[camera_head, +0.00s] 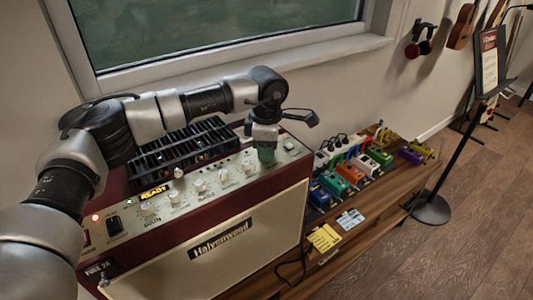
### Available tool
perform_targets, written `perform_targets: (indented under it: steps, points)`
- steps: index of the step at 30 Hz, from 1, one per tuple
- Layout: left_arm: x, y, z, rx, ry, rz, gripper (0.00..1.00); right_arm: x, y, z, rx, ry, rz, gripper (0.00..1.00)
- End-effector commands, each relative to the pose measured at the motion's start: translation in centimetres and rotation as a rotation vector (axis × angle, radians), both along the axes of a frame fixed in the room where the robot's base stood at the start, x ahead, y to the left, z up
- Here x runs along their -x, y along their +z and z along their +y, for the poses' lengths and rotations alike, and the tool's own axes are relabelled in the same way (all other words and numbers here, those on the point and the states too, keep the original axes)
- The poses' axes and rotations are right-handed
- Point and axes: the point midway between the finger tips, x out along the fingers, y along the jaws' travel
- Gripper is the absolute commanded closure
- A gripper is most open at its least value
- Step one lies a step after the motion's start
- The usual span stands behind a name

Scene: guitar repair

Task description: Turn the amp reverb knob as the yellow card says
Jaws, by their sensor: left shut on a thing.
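The amp (222,250) is a dark red and cream box with "Halvenwood" on its front. A row of pale knobs (200,186) runs along its sloping top panel, with a lit "READY" sign near them. My left gripper (266,155) points down at the right end of this row. It is shut on a knob there, which it mostly hides; the knob's label and pointer cannot be read. My right gripper is out of view.
A black finned unit (182,147) sits on top of the amp, under my left arm. Several colourful pedals (350,172) stand further right. A black stand (455,150) with a sign rises beyond the bench.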

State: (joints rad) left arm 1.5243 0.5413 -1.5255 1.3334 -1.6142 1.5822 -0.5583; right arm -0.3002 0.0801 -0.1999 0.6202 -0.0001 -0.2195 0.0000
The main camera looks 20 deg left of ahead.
Motion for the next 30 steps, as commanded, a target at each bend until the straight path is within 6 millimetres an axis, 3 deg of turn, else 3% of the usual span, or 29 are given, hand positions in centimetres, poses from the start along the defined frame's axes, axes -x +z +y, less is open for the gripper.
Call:
perform_targets:
  steps: [15,30]
  points:
    - [0.0,0.0,0.0,0.001,0.362,-0.001,1.00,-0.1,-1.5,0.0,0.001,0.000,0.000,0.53]
    - [0.0,0.1,0.0,0.000,0.442,-0.001,1.00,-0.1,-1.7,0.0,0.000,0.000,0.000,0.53]
